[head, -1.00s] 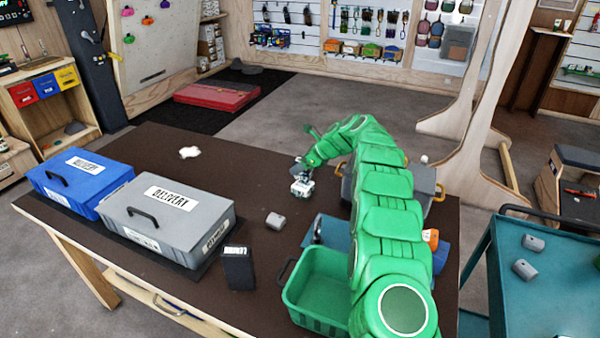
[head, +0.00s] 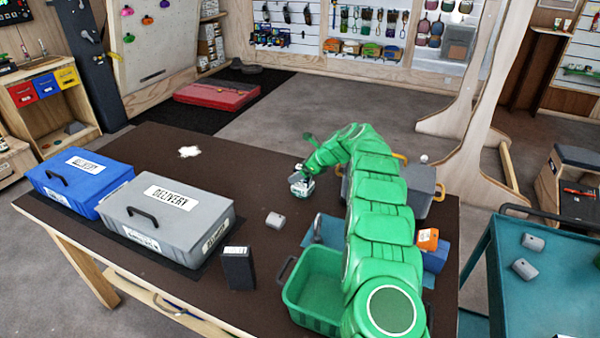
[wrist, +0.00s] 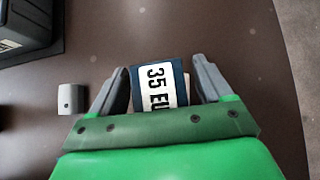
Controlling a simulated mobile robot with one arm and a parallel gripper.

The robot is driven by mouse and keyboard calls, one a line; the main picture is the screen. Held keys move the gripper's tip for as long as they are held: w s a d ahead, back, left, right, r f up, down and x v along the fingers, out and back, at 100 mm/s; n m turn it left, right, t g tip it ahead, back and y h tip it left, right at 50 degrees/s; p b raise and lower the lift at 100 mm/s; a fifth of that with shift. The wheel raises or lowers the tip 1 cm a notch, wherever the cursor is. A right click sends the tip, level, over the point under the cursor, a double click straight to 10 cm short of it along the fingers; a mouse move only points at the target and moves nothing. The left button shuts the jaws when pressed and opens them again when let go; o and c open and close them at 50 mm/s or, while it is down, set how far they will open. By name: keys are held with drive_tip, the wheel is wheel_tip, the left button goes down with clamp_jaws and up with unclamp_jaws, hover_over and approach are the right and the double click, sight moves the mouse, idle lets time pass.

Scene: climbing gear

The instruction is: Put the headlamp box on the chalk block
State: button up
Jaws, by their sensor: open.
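A dark blue box with a white "35 EU" label (wrist: 157,88) lies between the fingers of my gripper (wrist: 159,66) in the wrist view; I take it to be the headlamp box. My gripper is open, with a finger on each side of the box and narrow gaps. A pale edge (wrist: 187,87) shows at the box's right side, possibly the chalk block under it; most of it is hidden. In the head view my gripper (head: 302,178) is low over the dark table, at a small pale object (head: 301,188). Whether box and block touch cannot be told.
A grey block (head: 275,220) lies near my gripper. Blue (head: 80,182) and grey (head: 165,220) delivery boxes stand left; a black labelled box (head: 238,268) stands in front. A green crate (head: 315,322), grey bin (head: 424,192) and orange box (head: 428,239) are around my arm.

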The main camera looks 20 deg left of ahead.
drive_tip(key=shift+r, duration=0.1)
drive_tip(key=v, duration=1.2)
drive_tip(key=shift+r, duration=0.1)
